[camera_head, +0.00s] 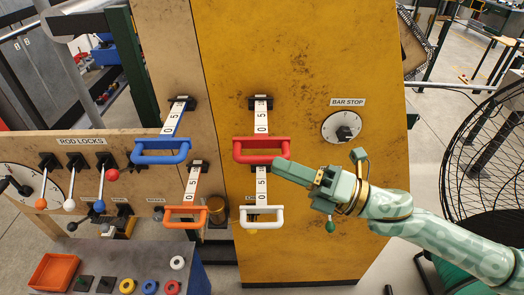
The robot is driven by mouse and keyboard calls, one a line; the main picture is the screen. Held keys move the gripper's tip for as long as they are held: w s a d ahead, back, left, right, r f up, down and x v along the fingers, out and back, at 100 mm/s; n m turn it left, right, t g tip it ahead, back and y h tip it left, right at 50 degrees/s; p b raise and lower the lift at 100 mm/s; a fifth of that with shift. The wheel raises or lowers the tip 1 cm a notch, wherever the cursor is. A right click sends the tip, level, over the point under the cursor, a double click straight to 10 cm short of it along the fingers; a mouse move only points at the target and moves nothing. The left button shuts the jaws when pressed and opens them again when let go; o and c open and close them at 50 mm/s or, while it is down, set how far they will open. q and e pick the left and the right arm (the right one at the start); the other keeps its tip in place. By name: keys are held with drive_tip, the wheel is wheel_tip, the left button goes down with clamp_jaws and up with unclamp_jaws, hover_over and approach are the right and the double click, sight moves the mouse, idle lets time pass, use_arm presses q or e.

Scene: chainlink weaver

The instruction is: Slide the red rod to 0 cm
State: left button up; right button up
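The red rod's U-shaped handle (262,158) sticks out from the yellow panel, upper middle. Its white scale strip (261,120) shows 5 near the dark mount (260,102) and 0 nearer the handle. My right gripper (279,168) comes in from the right. Its fingertips overlap the lower right corner of the red handle in the picture. Whether they touch or hold it I cannot tell, and the gap between the fingers is not visible. My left gripper is not in view.
A white handle (261,224) sits just below, with blue (161,159) and orange (186,224) handles at left. The bar stop dial (342,127) is above my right arm. Rod lock levers (75,182) stand at far left. A black fan cage (485,160) is at right.

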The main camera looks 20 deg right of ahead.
sight(261, 122)
drive_tip(key=p+x, duration=0.1)
drive_tip(key=x, duration=0.3)
drive_tip(key=shift+w+r, duration=0.1)
drive_tip(key=shift+w, duration=0.05)
drive_tip(key=shift+w+a, duration=0.2)
drive_tip(key=shift+a, duration=0.2)
drive_tip(key=shift+c, duration=0.4)
clamp_jaws()
drive_tip(key=w+d, duration=0.1)
drive_tip(key=w, duration=0.2)
drive_tip(key=w+d+b, duration=0.1)
drive_tip(key=w, duration=0.2)
drive_tip(key=w+d+b, duration=0.1)
drive_tip(key=w, duration=0.3)
drive_tip(key=shift+s, duration=0.1)
drive_tip(key=shift+o, duration=0.4)
unclamp_jaws()
drive_tip(key=shift+w, duration=0.25)
